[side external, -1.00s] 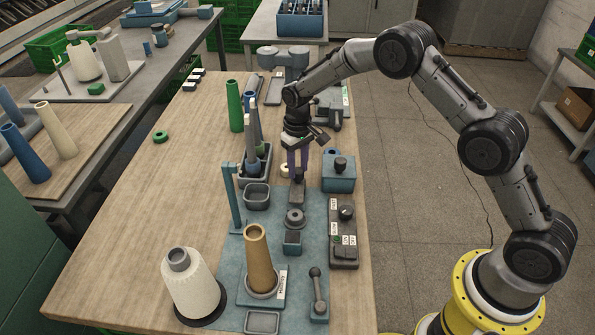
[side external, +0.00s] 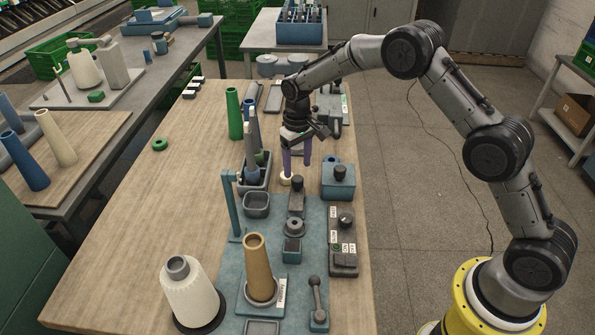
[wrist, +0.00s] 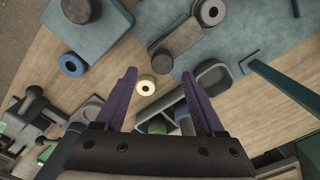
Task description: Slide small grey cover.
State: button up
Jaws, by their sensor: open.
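The small grey cover (side external: 297,203) is a dark grey block with a black knob, on the blue base plate (side external: 277,215). In the wrist view a dark grey piece with a black knob, seemingly this cover (wrist: 181,38), lies at the upper middle. My gripper (side external: 297,165) is open and empty, with its purple fingers pointing down. It hangs above and behind the cover, apart from it. In the wrist view my gripper (wrist: 158,74) has nothing between its fingers; a cream ring (wrist: 146,84) lies below them.
A blue box with a black knob (side external: 338,183) stands right of the cover. A grey tray holding upright cones (side external: 252,185) and a teal post (side external: 235,205) stand left. A tan cone (side external: 258,265) and a white yarn cone (side external: 188,290) are at the front. The table's left side is mostly clear.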

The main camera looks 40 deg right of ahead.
notch_tip(320, 180, up, 10)
jog(key=shift+r, duration=0.2)
